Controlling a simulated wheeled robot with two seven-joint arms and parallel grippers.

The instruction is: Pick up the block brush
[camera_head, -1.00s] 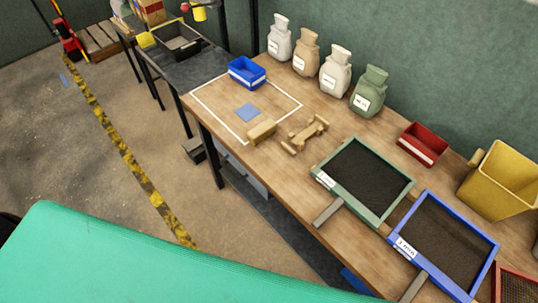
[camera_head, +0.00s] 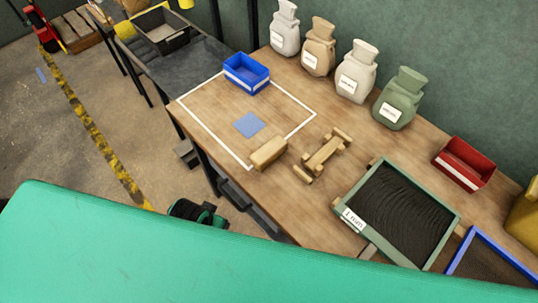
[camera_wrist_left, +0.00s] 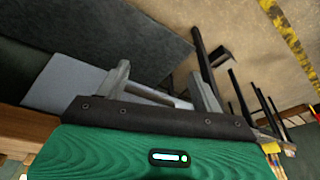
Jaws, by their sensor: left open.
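A tan wooden block (camera_head: 268,153), which looks like the block brush, lies on the wooden table near its front edge, at the corner of a white outlined square. Its underside is hidden. My left gripper (camera_wrist_left: 160,80) is open and empty in the left wrist view, its two grey fingers spread apart. A dark and green part, likely of my left arm, shows below the table's front edge in the head view, apart from the block. The block cannot be made out in the left wrist view. My right gripper is not in view.
A wooden piece with two crossbars (camera_head: 322,155) lies just right of the block. Also on the table are a green-framed sieve (camera_head: 446,258), a blue bin (camera_head: 247,80), a blue square (camera_head: 249,125), a red bin (camera_head: 463,170) and several sacks (camera_head: 398,97) at the back.

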